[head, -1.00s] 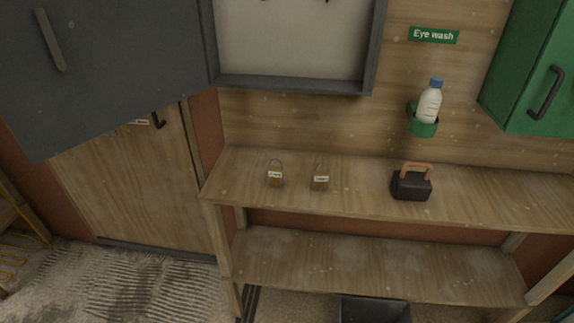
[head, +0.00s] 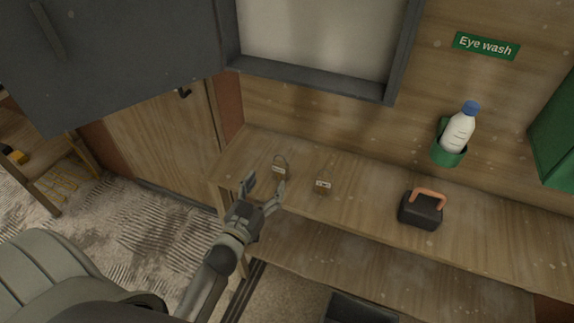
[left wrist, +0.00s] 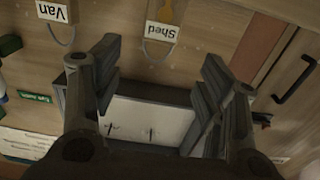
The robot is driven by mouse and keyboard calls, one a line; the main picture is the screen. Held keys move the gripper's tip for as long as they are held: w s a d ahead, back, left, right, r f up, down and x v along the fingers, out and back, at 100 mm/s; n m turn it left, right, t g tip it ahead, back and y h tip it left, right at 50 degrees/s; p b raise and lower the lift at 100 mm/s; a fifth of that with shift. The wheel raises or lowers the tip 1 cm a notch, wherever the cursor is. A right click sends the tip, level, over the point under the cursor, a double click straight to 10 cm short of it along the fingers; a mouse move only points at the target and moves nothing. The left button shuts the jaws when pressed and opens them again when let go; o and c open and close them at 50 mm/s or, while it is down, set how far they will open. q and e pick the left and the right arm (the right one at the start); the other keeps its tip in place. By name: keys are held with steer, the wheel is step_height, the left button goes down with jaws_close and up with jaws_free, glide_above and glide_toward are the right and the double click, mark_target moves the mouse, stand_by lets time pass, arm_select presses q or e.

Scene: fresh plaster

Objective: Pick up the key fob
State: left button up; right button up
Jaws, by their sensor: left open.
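The left one (head: 279,170) is just beyond my left gripper (head: 266,186); the other fob (head: 323,187) is a little to the right. In the left wrist view, one fob reads "Shed" (left wrist: 161,31) and the other reads "Van" (left wrist: 52,12). My left gripper (left wrist: 162,62) is open and empty. The Shed fob lies ahead of the gap between its fingers, apart from them. My right gripper is not in view.
A black case with an orange handle (head: 421,210) stands farther right on the shelf (head: 370,206). A bottle (head: 459,130) sits in a green wall holder. A grey-framed board (head: 310,82) and dark cabinet (head: 110,60) hang above. The shelf between fobs and case is clear.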

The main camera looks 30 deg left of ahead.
mark_target(279, 167)
arm_select(q)
steer(key=w, duration=0.3)
steer(key=shift+w+a, duration=0.15)
steer(key=shift+w, duration=0.15)
steer(key=shift+w+f+p, duration=0.1)
steer(key=shift+w+p, duration=0.2)
steer(key=shift+w, duration=0.7)
steer(key=shift+w+f+p, duration=0.2)
steer(key=shift+w+p, duration=0.05)
steer(key=shift+w, duration=0.75)
steer(key=shift+w+f+p, duration=0.15)
steer(key=shift+w+p, duration=0.1)
steer(key=shift+w, duration=0.75)
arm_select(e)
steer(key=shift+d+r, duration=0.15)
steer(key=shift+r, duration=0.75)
arm_select(q)
steer(key=c, duration=1)
steer(key=shift+c, duration=0.6)
